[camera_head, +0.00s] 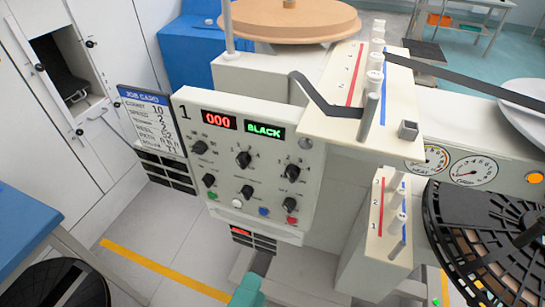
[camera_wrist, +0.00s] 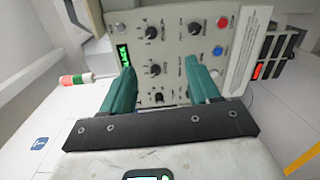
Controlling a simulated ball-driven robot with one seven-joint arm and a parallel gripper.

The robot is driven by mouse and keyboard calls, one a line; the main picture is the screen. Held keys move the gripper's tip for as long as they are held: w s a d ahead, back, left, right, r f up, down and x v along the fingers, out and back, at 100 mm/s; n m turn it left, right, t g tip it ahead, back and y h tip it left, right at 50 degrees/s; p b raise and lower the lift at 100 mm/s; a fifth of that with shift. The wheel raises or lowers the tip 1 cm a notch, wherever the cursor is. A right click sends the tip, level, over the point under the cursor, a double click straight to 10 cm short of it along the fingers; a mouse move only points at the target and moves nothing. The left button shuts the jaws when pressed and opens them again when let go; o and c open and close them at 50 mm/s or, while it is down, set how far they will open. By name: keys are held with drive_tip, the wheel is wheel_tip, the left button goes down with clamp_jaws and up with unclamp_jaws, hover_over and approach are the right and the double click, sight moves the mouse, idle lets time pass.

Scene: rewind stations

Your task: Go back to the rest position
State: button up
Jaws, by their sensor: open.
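My gripper (camera_wrist: 164,90) shows in the wrist view with its two teal fingers apart and nothing between them. It faces the control panel (camera_wrist: 172,22), which has knobs and a red and a blue button. In the head view the control panel (camera_head: 225,160) carries a red display reading 000 and a green display reading BLACK. In the head view only a teal piece of my gripper (camera_head: 249,290) shows at the bottom edge, below the panel. How far the fingers are from the panel is hard to tell.
A job card (camera_head: 152,120) hangs left of the panel. A dark reel (camera_head: 480,235) stands at the right, with a post plate (camera_head: 388,215) beside it. A dark strip (camera_head: 470,82) runs over the upper plate. A blue table (camera_head: 22,230) is at the left. Floor between is clear.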

drive_tip(key=w+d+f+m+g+h, duration=0.1)
drive_tip(key=d+f+m+g, duration=0.3)
drive_tip(key=d, duration=0.5)
drive_tip(key=w+d+f+m+g, duration=0.1)
drive_tip(key=d+f+m+g, duration=0.1)
drive_tip(key=d+f+g, duration=0.6)
drive_tip(key=s+d+f+m+g+y, duration=0.1)
drive_tip(key=s+d+f+m+y, duration=0.2)
drive_tip(key=s+d, duration=0.3)
drive_tip(key=s+d+f+m+g+y, duration=0.2)
drive_tip(key=s+d+f+m+y, duration=0.1)
drive_tip(key=s+d+m, duration=0.3)
drive_tip(key=shift+s+d+f+y+p, duration=0.25)
drive_tip(key=shift+s+d+y+p, duration=0.15)
drive_tip(key=shift+d+y, duration=0.4)
